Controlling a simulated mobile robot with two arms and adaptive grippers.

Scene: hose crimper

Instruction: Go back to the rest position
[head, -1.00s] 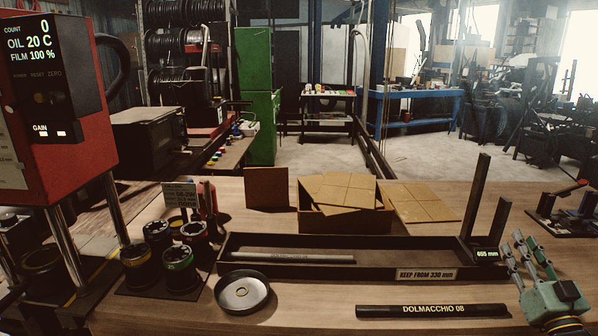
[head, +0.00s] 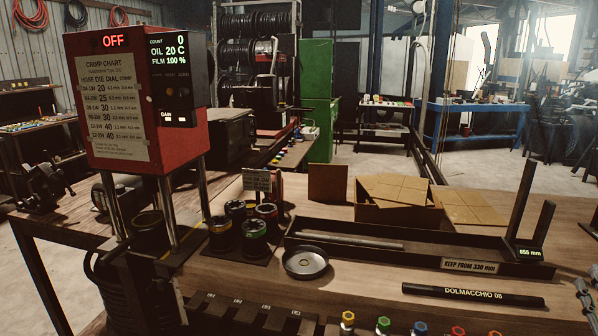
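Only a part of my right gripper (head: 585,300) shows, at the right edge of the head view, above the bench; the rest is cut off, so its opening cannot be judged. No held thing shows there. My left gripper is not in view. A black hose (head: 473,295) marked DOLMACCHIO 08 lies on the bench, left of the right gripper and apart from it. The red crimper (head: 125,100) stands at the left, with OFF on its display and a crimp chart on its front.
A long black tray (head: 470,266) holds a grey rod (head: 350,241). A round dish (head: 306,262) and several dies (head: 254,237) stand left of it. An open cardboard box (head: 397,213) is behind. Several coloured caps (head: 383,325) line the front edge.

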